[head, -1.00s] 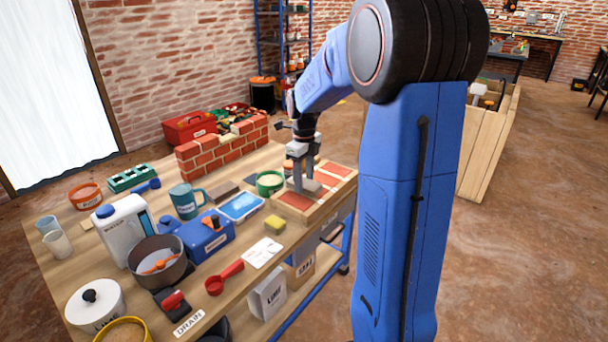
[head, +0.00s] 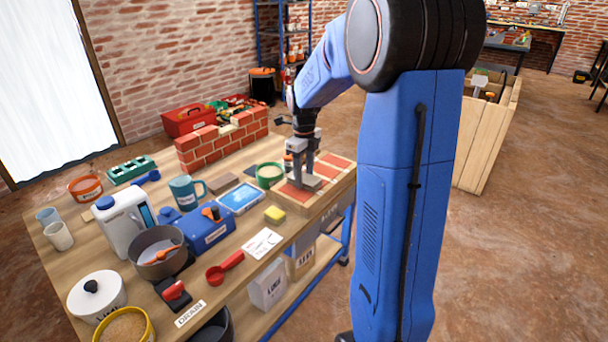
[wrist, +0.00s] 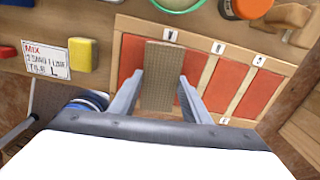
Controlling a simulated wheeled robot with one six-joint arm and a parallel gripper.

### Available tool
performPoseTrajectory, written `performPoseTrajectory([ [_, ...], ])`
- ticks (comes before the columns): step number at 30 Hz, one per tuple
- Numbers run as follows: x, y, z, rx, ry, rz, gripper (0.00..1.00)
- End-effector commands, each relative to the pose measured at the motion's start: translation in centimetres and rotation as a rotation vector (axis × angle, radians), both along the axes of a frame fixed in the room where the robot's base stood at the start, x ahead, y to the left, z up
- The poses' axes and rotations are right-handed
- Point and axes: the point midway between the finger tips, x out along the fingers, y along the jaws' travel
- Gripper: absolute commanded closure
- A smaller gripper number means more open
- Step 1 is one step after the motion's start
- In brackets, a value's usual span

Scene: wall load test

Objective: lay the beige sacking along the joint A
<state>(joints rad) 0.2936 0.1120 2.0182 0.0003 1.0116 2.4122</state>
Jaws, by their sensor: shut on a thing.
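The sacking (wrist: 159,78) is a flat grey-beige woven strip between the fingers of my gripper (wrist: 162,90) in the wrist view. The gripper is shut on it. The strip lies over the left part of a wood-framed panel (wrist: 268,95) of red bricks with pale joints. Its far end is beside a small white label (wrist: 172,36), whose letter I cannot read surely. The strip hides what is under it, and I cannot tell whether it touches the panel. In the head view my gripper (head: 303,178) is low over the panel (head: 338,163) at the bench's right end.
A yellow sponge (head: 275,214) and a mix card (head: 262,243) are left of the panel. A green tub (head: 269,176) and a small brick wall (head: 222,142) stand behind it. Several tools and pots crowd the bench's left part.

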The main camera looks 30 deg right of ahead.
Motion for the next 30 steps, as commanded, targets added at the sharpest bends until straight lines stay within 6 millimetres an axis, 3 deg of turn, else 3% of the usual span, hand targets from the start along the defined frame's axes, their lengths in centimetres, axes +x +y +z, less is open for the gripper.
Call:
performPoseTrajectory([
  [17,-0.01,0.00,-0.73,0.000,0.000,0.000,0.75],
  [18,0.00,0.00,-0.73,0.000,0.000,0.000,0.52],
  [20,0.00,0.00,-0.72,0.000,0.000,0.000,0.38],
  [30,0.01,0.00,-0.56,0.000,0.000,0.000,0.35],
])
